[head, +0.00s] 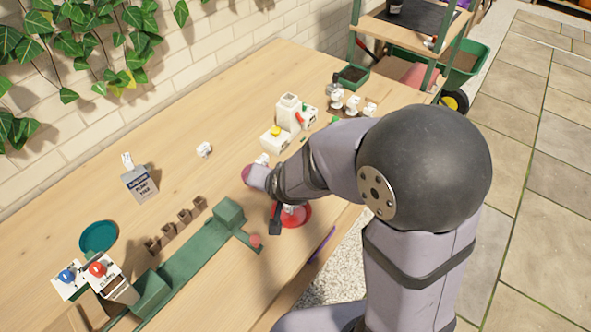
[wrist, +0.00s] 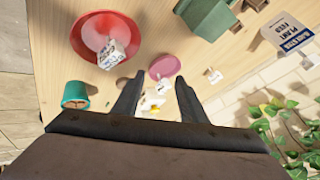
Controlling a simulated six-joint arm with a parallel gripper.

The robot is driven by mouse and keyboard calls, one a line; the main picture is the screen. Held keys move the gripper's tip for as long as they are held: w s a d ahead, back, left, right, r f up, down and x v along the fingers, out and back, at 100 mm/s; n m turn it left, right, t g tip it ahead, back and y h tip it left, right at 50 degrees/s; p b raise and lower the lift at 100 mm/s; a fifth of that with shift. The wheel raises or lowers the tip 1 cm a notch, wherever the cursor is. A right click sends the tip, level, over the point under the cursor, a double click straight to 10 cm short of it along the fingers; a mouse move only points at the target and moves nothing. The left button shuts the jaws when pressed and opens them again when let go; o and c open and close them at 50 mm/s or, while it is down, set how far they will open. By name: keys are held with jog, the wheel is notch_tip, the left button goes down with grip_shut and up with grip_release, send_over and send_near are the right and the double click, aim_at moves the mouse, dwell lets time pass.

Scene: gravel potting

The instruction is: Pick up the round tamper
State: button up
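A pink round disc (wrist: 164,66) lies just beyond my fingertips in the wrist view, near the green machine. It looks like the top of the round tamper, but I see no handle or side that confirms this. A dark pink shape (head: 247,174) shows at the end of my arm in the head view and may be the same thing. My gripper (wrist: 155,83) is open, with its two dark fingers apart and nothing held between them. In the head view my arm hides much of the area around it.
A red saucer (head: 293,214) with a white-labelled item is near the front edge, and it shows in the wrist view (wrist: 80,38). A teal pot (wrist: 75,95) stands nearby. The green machine (head: 190,255), plant feed box (head: 140,183) and white devices (head: 275,139) take up other table space.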

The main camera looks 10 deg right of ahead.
jog(key=w+d+f+n+t, duration=0.1)
jog(key=d, duration=0.1)
jog(key=w+d+f+n+t+h+b, duration=0.1)
jog(key=w+d+t, duration=0.1)
jog(key=d, duration=0.1)
jog(key=w+d+f+n+t+h, duration=0.1)
jog(key=w+d+t, duration=0.1)
jog(key=shift+w+d+n+b, duration=0.1)
jog(key=shift+d+n+b, duration=0.15)
jog(key=shift+n+b, duration=0.1)
jog(key=shift+w+d+r+n+t, duration=0.1)
jog(key=shift+d+r+n+t, duration=0.05)
jog(key=shift+d+n+t, duration=0.4)
jog(key=shift+w, duration=0.1)
jog(key=shift+p+x, duration=0.95)
jog(key=shift+x, duration=2.65)
grip_shut()
